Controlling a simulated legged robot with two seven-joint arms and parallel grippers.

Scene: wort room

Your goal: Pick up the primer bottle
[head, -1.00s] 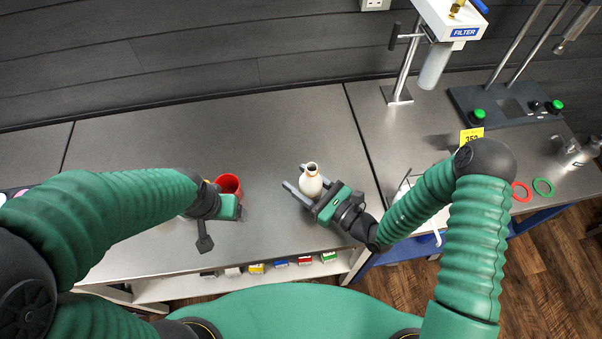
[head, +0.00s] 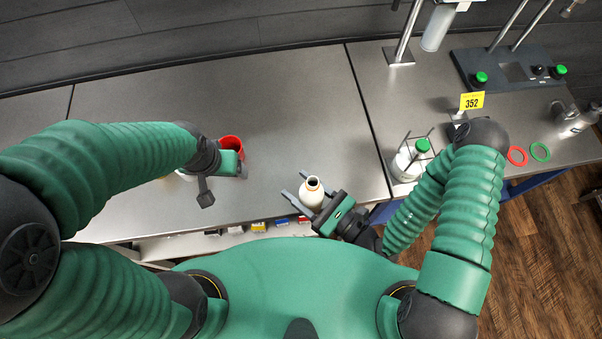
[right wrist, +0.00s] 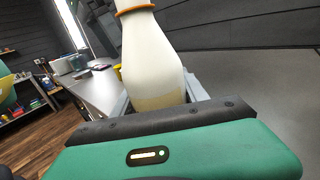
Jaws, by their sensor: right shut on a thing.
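The primer bottle, a white bottle with an orange ring at its neck (head: 312,193), is upright near the table's front edge. In the right wrist view its pale body (right wrist: 152,55) rises between the fingers. My right gripper (head: 303,199) is shut on it, around its lower part. The bottle's base is hidden, so I cannot tell exactly how high it is above the table. My left gripper (head: 240,165) is beside a red cup (head: 231,143) at the left; its fingers are mostly hidden.
A white bottle with a green cap (head: 412,158) stands in a wire rack right of the table seam. A yellow 352 sign (head: 472,101), red ring (head: 517,156) and green ring (head: 540,151) are farther right. The middle of the grey table (head: 270,100) is clear.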

